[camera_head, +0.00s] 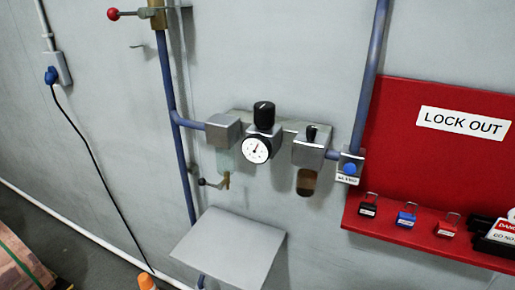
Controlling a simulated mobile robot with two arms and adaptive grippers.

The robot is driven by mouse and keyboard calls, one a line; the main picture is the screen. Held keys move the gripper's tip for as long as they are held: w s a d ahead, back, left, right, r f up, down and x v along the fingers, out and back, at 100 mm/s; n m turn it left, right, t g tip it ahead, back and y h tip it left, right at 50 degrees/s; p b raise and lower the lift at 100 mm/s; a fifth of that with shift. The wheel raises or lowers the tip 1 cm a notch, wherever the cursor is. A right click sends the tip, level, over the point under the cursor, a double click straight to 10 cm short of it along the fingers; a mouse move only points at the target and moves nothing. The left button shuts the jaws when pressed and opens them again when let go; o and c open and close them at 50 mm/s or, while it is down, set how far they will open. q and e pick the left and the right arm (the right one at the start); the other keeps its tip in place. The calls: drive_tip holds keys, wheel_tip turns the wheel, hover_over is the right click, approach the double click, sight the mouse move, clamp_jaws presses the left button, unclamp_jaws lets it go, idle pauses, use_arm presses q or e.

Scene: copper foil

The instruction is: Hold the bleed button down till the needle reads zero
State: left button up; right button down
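The bleed button (349,168) is a round blue button on a grey block at the right end of the air line on the wall. A small white label (347,180) sits just under it, too small to read surely. Nothing touches the button. Neither of my grippers shows in the head view.
A red LOCK OUT board (420,110) is right of the button, its shelf holding black, blue and red padlocks (407,214) and danger tags (505,231). Blue pipes (368,75) run up the wall. A grey plate (230,246) juts out below the gauge. A red-knobbed lever (113,14) is upper left.

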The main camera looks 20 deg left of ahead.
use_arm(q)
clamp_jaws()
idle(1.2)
